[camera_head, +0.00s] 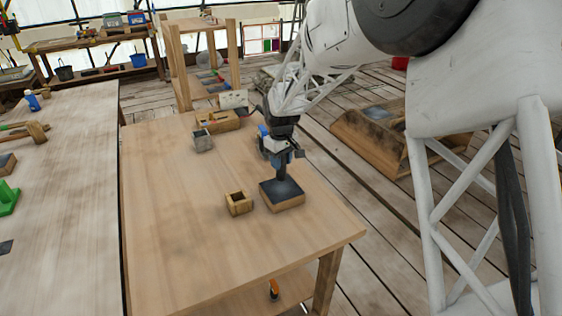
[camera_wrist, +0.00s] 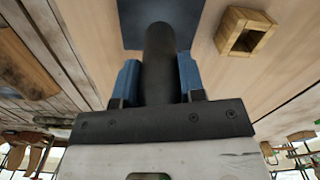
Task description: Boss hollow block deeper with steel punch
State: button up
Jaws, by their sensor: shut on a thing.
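My gripper (camera_head: 282,157) is shut on a dark cylindrical steel punch (camera_head: 282,173), held upright over a block (camera_head: 284,197) with a dark top and wooden sides. In the wrist view the blue fingers of my gripper (camera_wrist: 158,82) clasp the punch (camera_wrist: 158,55) from both sides. The punch's far end overlaps the block's dark top (camera_wrist: 132,14); I cannot tell whether it touches. Any hollow in the block is hidden by the punch and gripper.
A small open wooden box (camera_head: 238,203) stands left of the block, also in the wrist view (camera_wrist: 244,32). A grey box (camera_head: 202,140) and a wooden holder (camera_head: 218,121) stand at the back of the table (camera_head: 190,235). The table's front left is clear.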

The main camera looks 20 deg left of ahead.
jog(key=shift+f, duration=1.95)
jog(key=shift+r, duration=0.1)
jog(key=shift+r, duration=2.05)
